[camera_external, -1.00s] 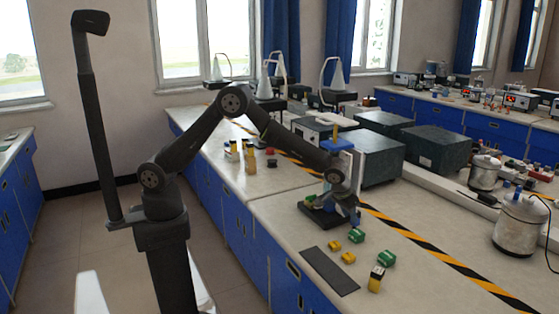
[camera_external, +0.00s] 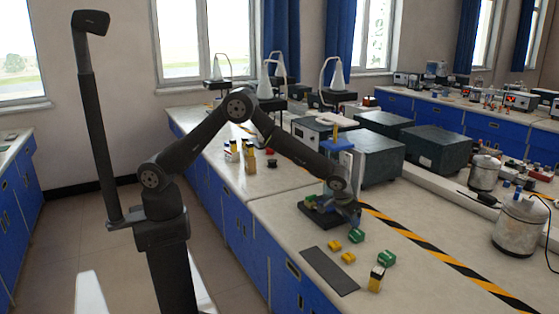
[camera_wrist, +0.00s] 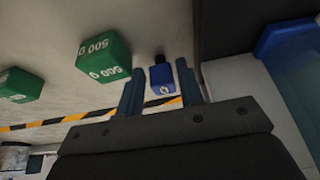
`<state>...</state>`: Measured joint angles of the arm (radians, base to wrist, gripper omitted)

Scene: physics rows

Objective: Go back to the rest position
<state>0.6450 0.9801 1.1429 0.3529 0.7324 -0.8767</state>
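My gripper (camera_external: 349,213) is low over the bench, beside the black base plate (camera_external: 316,217) of a blue and white stand (camera_external: 339,148). In the wrist view its two blue-grey fingers (camera_wrist: 160,88) are apart, so it is open. A small blue block with a dark top (camera_wrist: 161,77) shows between them in the picture; it looks farther off and not gripped. Two green weights marked 500 g (camera_wrist: 103,58) lie on the bench to the left there. The external view shows green blocks (camera_external: 386,259) and yellow blocks (camera_external: 348,257) in front of my gripper.
A dark flat strip (camera_external: 329,271) and a yellow and black block (camera_external: 376,279) are near the front edge. Metal pots (camera_external: 519,224) stand at right. Dark green boxes (camera_external: 436,147) stand behind. A yellow-black striped line (camera_external: 430,248) crosses the bench.

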